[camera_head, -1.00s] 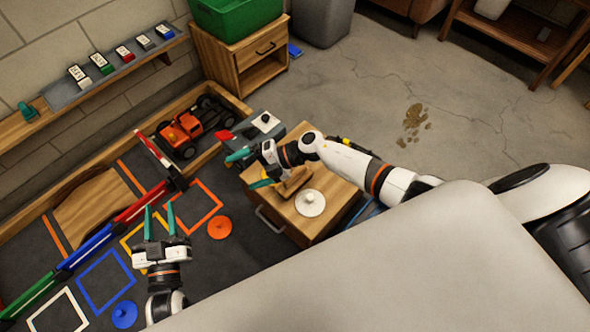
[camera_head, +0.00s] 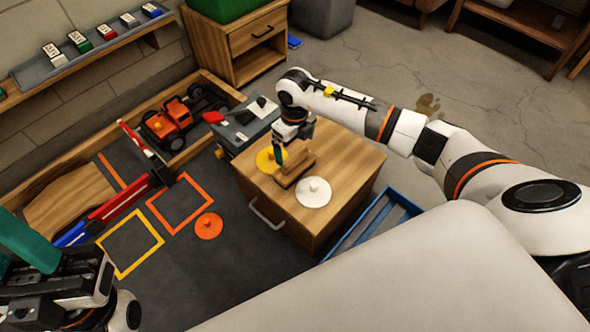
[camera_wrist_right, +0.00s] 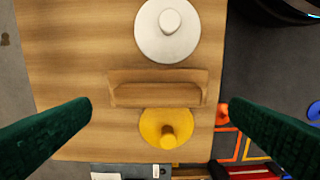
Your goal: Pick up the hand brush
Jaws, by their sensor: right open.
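The hand brush (camera_head: 291,172), a light brown wooden piece, lies on the wooden cabinet (camera_head: 345,160). In the right wrist view the brush (camera_wrist_right: 157,88) lies crosswise between a white knobbed disc (camera_wrist_right: 167,30) and a yellow knobbed disc (camera_wrist_right: 168,135). My right gripper (camera_head: 292,146) is above the brush and points down. In the wrist view it is open and empty, its green fingers (camera_wrist_right: 160,108) wide apart beyond the brush's two ends. My left gripper (camera_head: 25,250) is at the lower left, partly cut off by the picture edge, with its fingers apart and nothing seen between them.
A grey toolbox (camera_head: 247,124) stands directly behind the cabinet. An orange toy truck (camera_head: 176,122) sits in the wood-edged mat area on the left. An orange knobbed disc (camera_head: 208,226) lies on the dark mat. A blue crate (camera_head: 372,222) is right of the cabinet.

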